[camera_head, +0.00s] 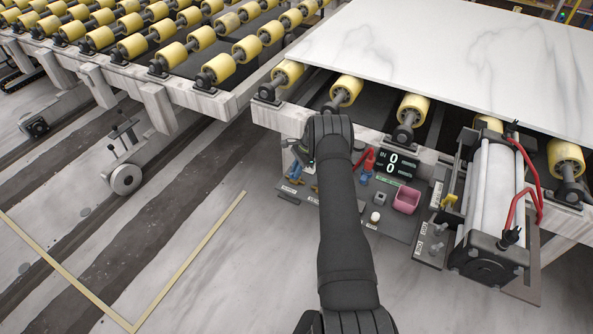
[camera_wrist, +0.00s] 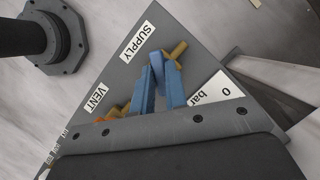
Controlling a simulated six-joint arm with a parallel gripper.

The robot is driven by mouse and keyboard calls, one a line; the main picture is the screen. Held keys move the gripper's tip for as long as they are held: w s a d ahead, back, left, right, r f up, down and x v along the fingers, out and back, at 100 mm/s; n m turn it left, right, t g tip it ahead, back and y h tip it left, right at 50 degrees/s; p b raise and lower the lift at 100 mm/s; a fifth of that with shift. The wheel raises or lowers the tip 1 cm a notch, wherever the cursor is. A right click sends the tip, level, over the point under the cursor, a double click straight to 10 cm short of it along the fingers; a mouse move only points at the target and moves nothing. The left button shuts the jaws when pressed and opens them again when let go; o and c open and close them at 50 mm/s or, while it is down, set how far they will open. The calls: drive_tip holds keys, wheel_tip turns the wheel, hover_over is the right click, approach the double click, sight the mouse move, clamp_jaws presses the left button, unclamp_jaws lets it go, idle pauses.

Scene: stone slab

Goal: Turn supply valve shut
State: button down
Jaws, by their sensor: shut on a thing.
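My gripper (camera_wrist: 163,66) is in the wrist view, its two blue fingers close together at the supply valve, beside the SUPPLY label. The valve's brass part (camera_wrist: 178,50) shows just beyond the fingertips. The gripper is shut on the valve's handle, which the fingers mostly hide. In the head view, my gripper (camera_head: 301,155) reaches down at the left end of the grey control panel (camera_head: 395,222). An orange-brass fitting (camera_wrist: 121,110) shows near the VENT label. A white plate beside the fingers reads 0 bar (camera_wrist: 211,95).
A display (camera_head: 396,165) shows zeros. A large cylinder (camera_head: 492,205) with red hoses stands at right. A marble slab (camera_head: 450,50) lies on yellow rollers (camera_head: 346,89) above. Open floor lies at left.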

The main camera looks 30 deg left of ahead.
drive_tip(key=n+h, duration=0.1)
drive_tip(key=n, duration=0.2)
drive_tip(key=n+h, duration=0.1)
drive_tip(key=n, duration=0.3)
drive_tip(key=shift+a+g+h, duration=0.15)
drive_tip(key=shift+g+h, duration=0.15)
drive_tip(key=shift+g, duration=0.1)
drive_tip(key=shift+w, duration=0.1)
drive_tip(key=c, duration=1.4)
unclamp_jaws()
drive_tip(key=shift+c, duration=0.2)
drive_tip(key=v, duration=0.7)
drive_tip(key=shift+r, duration=0.25)
drive_tip(key=shift+f, duration=0.1)
